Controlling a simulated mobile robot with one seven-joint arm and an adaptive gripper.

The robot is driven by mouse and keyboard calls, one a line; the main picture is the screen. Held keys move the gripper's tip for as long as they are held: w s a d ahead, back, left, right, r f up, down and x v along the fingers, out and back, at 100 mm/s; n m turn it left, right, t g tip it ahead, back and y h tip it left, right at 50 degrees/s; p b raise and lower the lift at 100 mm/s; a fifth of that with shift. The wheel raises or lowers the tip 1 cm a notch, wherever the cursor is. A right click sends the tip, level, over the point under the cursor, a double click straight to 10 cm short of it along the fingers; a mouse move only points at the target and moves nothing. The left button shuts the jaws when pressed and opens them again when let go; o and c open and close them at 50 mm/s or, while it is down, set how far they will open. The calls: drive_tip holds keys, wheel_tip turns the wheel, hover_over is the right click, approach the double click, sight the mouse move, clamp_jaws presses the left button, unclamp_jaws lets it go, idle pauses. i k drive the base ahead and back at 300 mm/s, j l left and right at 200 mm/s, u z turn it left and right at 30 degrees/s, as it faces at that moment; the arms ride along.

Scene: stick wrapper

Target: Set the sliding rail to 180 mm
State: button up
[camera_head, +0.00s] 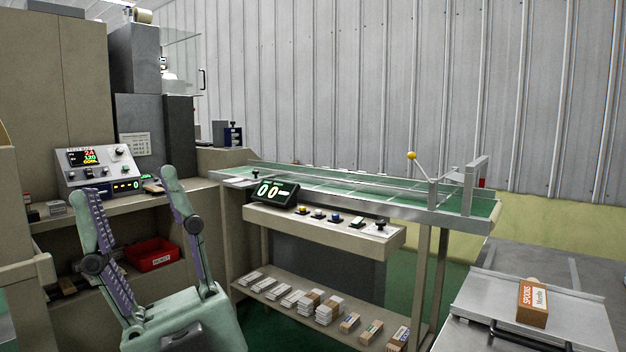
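The green-topped bench (340,192) stands across the middle, with long metal rails (350,182) running along it. I cannot tell for sure which of them is the sliding rail. A lever with a yellow knob (411,156) rises near the bench's right end, beside an upright metal frame (470,185). A dark display (271,191) on the bench front shows green-white digits like "00"; no millimetre scale is readable. My gripper (127,187) is at lower left, pale green with purple inner pads. Its fingers are spread wide and empty, in front of the left shelf, apart from the bench.
A button panel (325,224) juts from the bench front. Boxes and white stacks (330,308) lie on the lower shelf. A control box (97,168) and red bin (152,254) are at left. A metal table (470,312) with a brown carton (532,303) is at lower right.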

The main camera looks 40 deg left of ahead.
sight(377, 189)
drive_tip(key=i+j+u, duration=0.25)
drive_tip(key=i+j, duration=0.45)
